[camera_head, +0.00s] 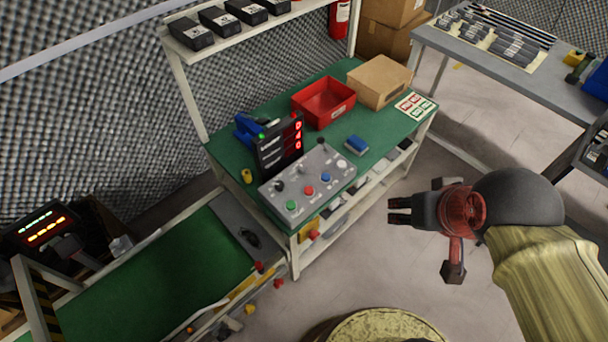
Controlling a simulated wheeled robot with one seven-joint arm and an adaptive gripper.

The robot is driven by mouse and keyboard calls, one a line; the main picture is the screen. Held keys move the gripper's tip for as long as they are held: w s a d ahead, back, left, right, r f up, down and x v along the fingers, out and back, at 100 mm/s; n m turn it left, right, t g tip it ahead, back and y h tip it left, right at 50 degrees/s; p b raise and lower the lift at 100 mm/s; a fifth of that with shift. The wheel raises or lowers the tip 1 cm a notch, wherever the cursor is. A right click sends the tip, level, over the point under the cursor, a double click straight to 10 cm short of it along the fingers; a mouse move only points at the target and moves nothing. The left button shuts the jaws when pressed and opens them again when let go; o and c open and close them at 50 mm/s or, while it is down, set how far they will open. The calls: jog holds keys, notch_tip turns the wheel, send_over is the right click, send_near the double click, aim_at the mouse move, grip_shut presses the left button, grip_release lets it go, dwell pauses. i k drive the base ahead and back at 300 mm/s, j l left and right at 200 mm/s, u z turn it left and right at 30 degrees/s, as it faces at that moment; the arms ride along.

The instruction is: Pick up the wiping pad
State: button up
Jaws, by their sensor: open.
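A small blue block with a paler lower layer, which looks like the wiping pad (356,145), lies on the green top of the workbench (395,122). It is to the right of the grey control panel, near the bench's front edge. My gripper (390,210) points left in the picture, in front of the bench and to the lower right of the pad. It is open, with nothing seen between its fingers, and is well apart from the pad. Nothing covers the pad.
The grey control panel (308,184) with buttons and a joystick stands left of the pad. A label card (415,106) lies at right. A shelf (250,24) overhangs the back.

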aim_at(355, 143)
jog(key=i+l+u, duration=0.4)
jog(key=i, duration=0.25)
jog(key=i+l+u, duration=0.35)
jog(key=i+l, duration=0.2)
